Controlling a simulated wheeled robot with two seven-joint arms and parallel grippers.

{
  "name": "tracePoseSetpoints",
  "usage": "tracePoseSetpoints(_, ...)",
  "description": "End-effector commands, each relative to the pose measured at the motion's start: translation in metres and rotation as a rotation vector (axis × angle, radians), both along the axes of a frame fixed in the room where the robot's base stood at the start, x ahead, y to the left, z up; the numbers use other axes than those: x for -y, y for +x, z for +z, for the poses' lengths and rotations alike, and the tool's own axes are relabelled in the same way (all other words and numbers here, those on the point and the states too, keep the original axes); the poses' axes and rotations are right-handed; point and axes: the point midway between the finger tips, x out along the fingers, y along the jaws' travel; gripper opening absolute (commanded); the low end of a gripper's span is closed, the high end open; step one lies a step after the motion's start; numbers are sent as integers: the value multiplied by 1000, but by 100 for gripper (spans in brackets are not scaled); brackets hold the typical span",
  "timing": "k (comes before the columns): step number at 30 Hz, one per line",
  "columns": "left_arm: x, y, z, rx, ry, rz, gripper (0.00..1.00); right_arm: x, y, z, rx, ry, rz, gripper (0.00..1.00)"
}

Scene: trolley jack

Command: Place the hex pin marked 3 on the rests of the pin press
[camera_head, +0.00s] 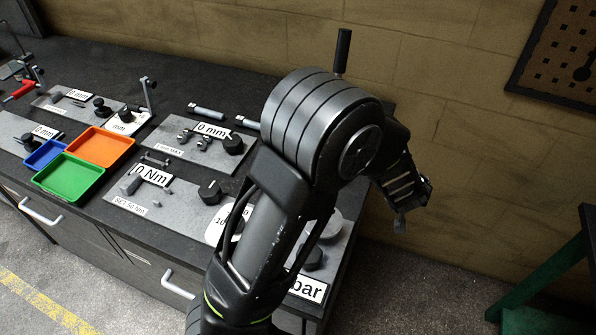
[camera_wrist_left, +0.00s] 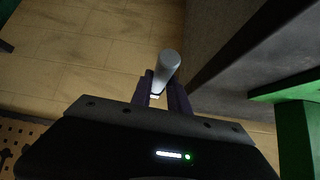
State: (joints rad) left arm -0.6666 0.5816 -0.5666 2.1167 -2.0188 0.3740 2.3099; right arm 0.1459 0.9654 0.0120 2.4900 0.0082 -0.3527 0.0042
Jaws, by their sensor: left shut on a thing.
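My left gripper (camera_head: 404,206) is at the right of the head view, past the bench's right end. It is shut on a short grey pin (camera_head: 399,225), which pokes out below the fingers. In the left wrist view the pin (camera_wrist_left: 169,64) shows as a smooth pale grey rod between the dark fingers (camera_wrist_left: 166,92). No number or hex faces can be made out on it. A station with a "bar" sign (camera_head: 308,289) is at the bench's right end, mostly hidden behind my arm. I cannot tell whether it is the pin press; no rests are visible. My right gripper is not in view.
The dark bench (camera_head: 215,82) carries several grey plates with gauges and signs. Orange (camera_head: 102,147), green (camera_head: 70,178) and blue (camera_head: 46,153) trays are at left. A black upright handle (camera_head: 342,50) rises behind my arm. A green stand (camera_head: 545,270) is at lower right.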

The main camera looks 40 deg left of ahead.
Motion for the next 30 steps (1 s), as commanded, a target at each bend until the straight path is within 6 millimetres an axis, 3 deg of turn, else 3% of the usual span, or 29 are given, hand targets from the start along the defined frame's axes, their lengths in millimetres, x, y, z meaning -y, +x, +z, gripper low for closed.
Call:
tracePoseSetpoints(10,-34,8,3,5,4,360,0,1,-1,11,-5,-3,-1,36)
tracePoseSetpoints(17,-53,4,16,4,6,666,0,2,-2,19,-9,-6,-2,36)
tracePoseSetpoints(22,-59,-9,34,3,7,982,0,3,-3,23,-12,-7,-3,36)
tracePoseSetpoints(30,-52,-46,54,-6,6,1444,0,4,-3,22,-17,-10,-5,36)
